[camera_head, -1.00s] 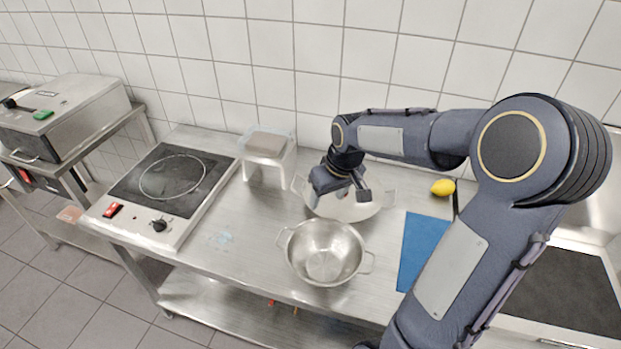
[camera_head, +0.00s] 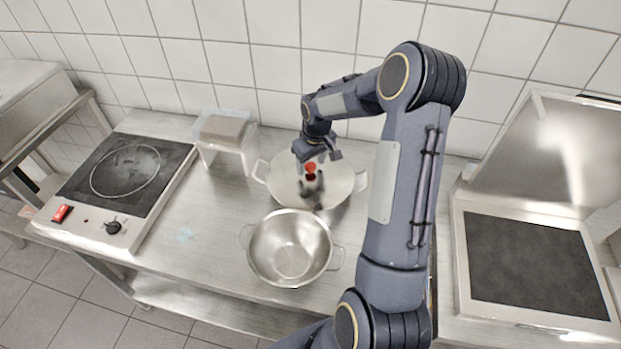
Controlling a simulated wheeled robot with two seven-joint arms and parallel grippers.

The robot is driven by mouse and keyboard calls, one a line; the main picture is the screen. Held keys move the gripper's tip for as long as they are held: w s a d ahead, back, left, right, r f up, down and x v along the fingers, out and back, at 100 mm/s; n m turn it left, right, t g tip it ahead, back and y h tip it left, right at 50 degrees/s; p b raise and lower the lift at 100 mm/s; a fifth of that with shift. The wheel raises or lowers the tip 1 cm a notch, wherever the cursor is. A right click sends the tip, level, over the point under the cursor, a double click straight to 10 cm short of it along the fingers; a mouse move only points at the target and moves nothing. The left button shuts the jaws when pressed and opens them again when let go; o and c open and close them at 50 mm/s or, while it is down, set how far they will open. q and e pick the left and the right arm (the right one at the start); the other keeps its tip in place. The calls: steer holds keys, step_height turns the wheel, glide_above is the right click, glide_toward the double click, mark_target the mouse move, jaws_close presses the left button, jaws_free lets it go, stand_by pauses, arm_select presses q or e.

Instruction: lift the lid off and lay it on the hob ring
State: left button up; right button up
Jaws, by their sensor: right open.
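The lid (camera_head: 342,186) is a pale round metal disc with an upright red knob (camera_head: 311,168). It lies on a wide pan whose side handles (camera_head: 261,171) show at left and right; the rest of the pan is mostly hidden. My right gripper (camera_head: 317,157) is open and empty, pointing down close above the knob. I cannot tell whether the knob stands between its fingers. The hob ring (camera_head: 124,195) is a thin pale circle on the black glass of the hob (camera_head: 75,188) at the left, with nothing on it. My left gripper is not in view.
An empty two-handled steel colander or bowl (camera_head: 290,262) stands in front of the pan. A small white stand with a clear-sided box (camera_head: 226,129) stands between hob and pan. The counter (camera_head: 198,228) is bare beside the hob. A dark-topped appliance (camera_head: 532,266) is at the right.

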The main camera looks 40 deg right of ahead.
steer(key=shift+c, duration=0.5)
jaws_close()
